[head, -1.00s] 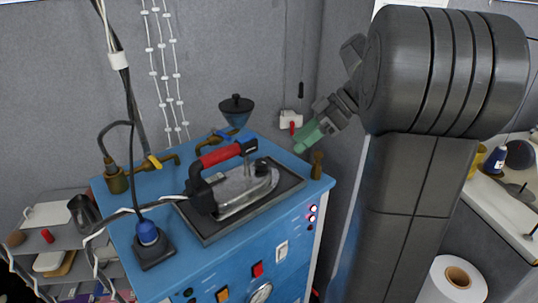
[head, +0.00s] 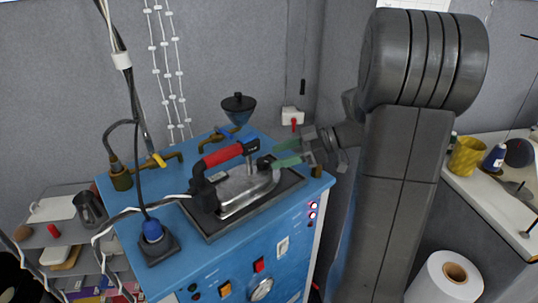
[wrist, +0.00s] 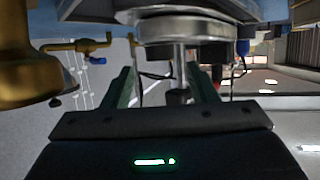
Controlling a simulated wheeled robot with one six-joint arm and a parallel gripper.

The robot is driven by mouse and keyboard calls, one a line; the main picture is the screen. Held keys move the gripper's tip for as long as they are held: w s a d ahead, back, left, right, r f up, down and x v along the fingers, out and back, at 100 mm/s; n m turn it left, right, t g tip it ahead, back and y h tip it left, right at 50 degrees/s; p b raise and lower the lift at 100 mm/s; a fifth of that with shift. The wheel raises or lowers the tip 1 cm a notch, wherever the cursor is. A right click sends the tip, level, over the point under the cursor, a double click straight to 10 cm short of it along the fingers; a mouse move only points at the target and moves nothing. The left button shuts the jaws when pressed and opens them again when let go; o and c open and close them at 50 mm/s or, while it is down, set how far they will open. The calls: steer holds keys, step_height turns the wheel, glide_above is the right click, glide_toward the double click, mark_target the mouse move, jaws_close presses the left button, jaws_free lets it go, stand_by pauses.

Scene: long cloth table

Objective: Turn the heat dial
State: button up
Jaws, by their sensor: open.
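The iron (head: 238,192) stands on a dark plate on top of the blue machine, its red handle (head: 222,155) above a silver body. A small black knob (head: 264,162), which looks like the heat dial, sits at the iron's right end. My gripper (head: 278,154) is open just right of the knob, its green fingers pointing left at it. In the wrist view, my gripper (wrist: 168,80) has a finger on either side of a metal post (wrist: 180,65) and a dark piece (wrist: 180,97). I cannot tell whether that piece is the dial or whether the fingers touch it.
A black and blue funnel (head: 238,108) and brass pipes (head: 172,156) stand behind the iron. A power cord with a blue plug (head: 152,230) is at the left.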

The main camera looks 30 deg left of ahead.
mark_target(267, 160)
steer(key=shift+p+x, duration=0.3)
steer(key=shift+x, duration=1.7)
steer(key=c, duration=1)
steer(key=shift+d+f+b, duration=0.1)
steer(key=shift+f+b, duration=0.05)
steer(key=shift+b, duration=0.35)
